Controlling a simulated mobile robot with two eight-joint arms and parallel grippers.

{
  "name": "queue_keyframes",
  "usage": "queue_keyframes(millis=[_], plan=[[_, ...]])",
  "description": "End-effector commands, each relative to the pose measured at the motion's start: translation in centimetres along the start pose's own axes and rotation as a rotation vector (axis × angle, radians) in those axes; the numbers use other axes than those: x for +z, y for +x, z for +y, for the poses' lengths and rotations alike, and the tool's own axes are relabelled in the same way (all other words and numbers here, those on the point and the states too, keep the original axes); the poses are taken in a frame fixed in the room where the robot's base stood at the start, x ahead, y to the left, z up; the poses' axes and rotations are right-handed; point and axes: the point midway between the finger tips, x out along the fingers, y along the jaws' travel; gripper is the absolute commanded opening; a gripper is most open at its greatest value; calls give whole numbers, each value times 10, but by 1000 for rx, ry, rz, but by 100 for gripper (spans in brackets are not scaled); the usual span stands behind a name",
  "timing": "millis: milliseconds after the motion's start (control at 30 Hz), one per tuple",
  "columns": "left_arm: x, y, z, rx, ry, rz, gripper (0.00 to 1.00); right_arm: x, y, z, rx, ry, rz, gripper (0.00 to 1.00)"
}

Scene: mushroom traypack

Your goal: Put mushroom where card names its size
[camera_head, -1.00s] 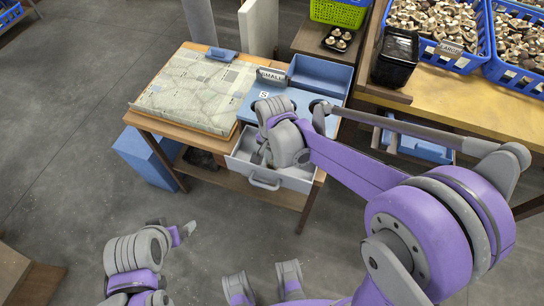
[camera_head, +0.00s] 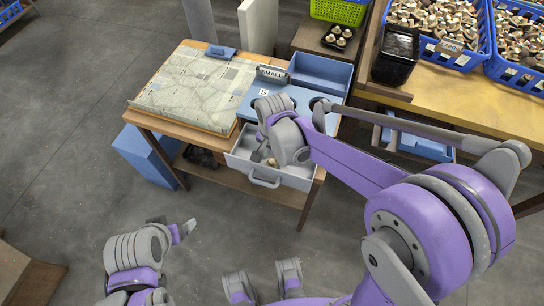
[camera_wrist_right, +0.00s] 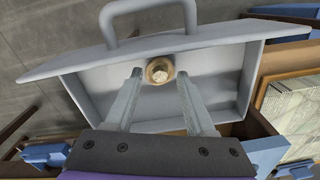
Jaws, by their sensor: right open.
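A brown-and-white mushroom (camera_wrist_right: 160,70) lies in the open grey drawer (camera_wrist_right: 215,85), between and just beyond my right fingertips (camera_wrist_right: 158,78) in the right wrist view. The head view shows the mushroom small and partly hidden (camera_head: 271,162) in the drawer (camera_head: 295,180). My right gripper (camera_head: 262,152) is open over the drawer. A card reading SMALL (camera_head: 272,74) stands by the blue bin (camera_head: 322,70) on the table. A card, partly legible as LARGE (camera_head: 450,47), is on a blue crate of mushrooms (camera_head: 463,68). My left gripper (camera_head: 185,231) is low at left, away from the table.
A map-like board (camera_head: 185,90) covers the table's left part. A black tray (camera_head: 337,38) holds several mushrooms behind. A black container (camera_head: 396,55) and another full blue crate (camera_head: 520,75) stand at right. A blue box (camera_head: 150,155) sits on the floor.

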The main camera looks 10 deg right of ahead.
Motion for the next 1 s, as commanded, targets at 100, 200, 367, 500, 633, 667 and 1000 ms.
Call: queue_keyframes(millis=[100, 200, 367, 500, 633, 667, 1000], plan=[[-1, -2, 0, 0, 0, 1, 100, 0, -12, 0, 0, 0, 0, 55], [-3, -4, 0, 0, 0, 2, 100, 0, -30, 0, 0, 0, 0, 55], [-6, -8, 0, 0, 0, 3, 100, 0, -64, 0, 0, 0, 0, 55], [-7, -11, 0, 0, 0, 4, 100, 0, -88, 0, 0, 0, 0, 55], [-8, -12, 0, 0, 0, 5, 100, 0, -102, 0, 0, 0, 0, 55], [-8, -12, 0, 0, 0, 5, 100, 0, -103, 0, 0, 0, 0, 55], [-8, -12, 0, 0, 0, 5, 100, 0, -107, 0, 0, 0, 0, 55]])
